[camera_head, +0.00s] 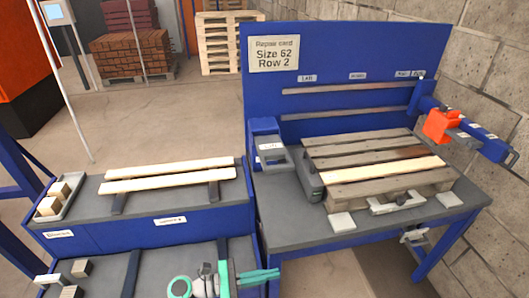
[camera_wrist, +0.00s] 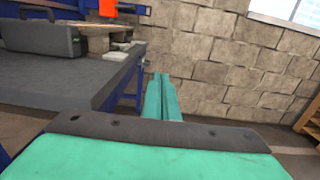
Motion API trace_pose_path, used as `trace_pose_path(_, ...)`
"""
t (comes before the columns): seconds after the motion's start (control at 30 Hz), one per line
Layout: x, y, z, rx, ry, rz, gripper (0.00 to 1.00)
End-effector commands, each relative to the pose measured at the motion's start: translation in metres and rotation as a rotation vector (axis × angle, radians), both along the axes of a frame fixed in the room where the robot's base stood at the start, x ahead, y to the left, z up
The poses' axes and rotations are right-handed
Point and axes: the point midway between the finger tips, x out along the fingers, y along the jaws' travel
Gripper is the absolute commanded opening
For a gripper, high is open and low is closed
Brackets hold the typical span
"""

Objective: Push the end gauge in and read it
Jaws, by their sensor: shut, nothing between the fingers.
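My gripper (camera_head: 277,272) has teal fingers and is low at the bottom middle of the head view, in front of the bench and apart from it. In the wrist view my gripper (camera_wrist: 160,76) has its two fingers together, with nothing between them. A worn wooden pallet (camera_head: 375,144) with one pale new board lies on the bench. A blue and grey unit with a pale label (camera_head: 270,146) stands at the pallet's left end, with a dark grey block (camera_head: 306,178) beside it. I cannot tell for sure which part is the end gauge, and no reading is legible.
The blue bench (camera_head: 455,213) has a back panel with a card (camera_head: 273,54) reading "Repair card, Size 62, Row 2". An orange tool (camera_head: 440,126) hangs on a blue arm at right. Loose boards (camera_head: 165,179) lie on the left cabinet. A stone wall (camera_wrist: 235,70) closes the right side.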

Motion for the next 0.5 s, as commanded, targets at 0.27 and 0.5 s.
trace_pose_path(0.27, -0.003, -0.016, -0.029, 0.057, -0.021, 0.077, 0.0)
trace_pose_path(0.5, -0.009, -0.036, -0.068, 0.154, -0.059, 0.165, 0.0)
